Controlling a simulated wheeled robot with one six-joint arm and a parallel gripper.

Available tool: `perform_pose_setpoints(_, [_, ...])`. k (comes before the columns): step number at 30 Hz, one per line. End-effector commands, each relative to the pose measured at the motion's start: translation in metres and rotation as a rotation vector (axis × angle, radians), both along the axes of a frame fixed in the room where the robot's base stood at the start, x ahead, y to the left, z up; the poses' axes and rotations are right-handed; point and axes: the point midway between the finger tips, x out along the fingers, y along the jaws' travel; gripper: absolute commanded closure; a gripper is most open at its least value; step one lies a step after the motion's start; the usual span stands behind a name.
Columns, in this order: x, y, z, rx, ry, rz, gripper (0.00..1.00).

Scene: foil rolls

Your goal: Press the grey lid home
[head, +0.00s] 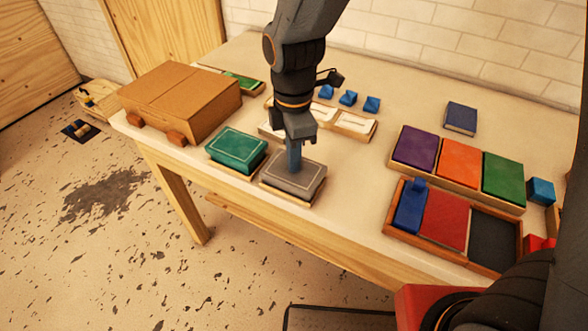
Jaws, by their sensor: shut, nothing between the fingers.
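The grey lid (290,180) lies on a low box near the front edge of the table, left of the middle. It has a thin pale outline on its top. My gripper (294,162) points down over the lid, toward its back part. Its fingers are shut with nothing between them. The fingertips look to be at or just above the lid; I cannot tell whether they touch. The arm hides part of what lies behind the lid. I cannot tell how far the lid sits down on its box.
A teal-lidded box (237,147) stands close left of the grey lid. A cardboard box (180,98) fills the table's left end. White-topped trays (353,124) and small blue blocks (348,98) lie behind. Coloured panels in trays (459,164) stand right. Bare table lies between.

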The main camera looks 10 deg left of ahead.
Motion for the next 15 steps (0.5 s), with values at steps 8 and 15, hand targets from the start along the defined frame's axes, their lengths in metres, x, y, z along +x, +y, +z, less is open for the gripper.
perform_pose_setpoints(8, [-0.001, -0.001, -0.002, -0.002, 0.003, 0.0, 1.0])
perform_pose_setpoints(15, [-0.001, -0.001, 0.009, -0.002, 0.002, 0.0, 1.0])
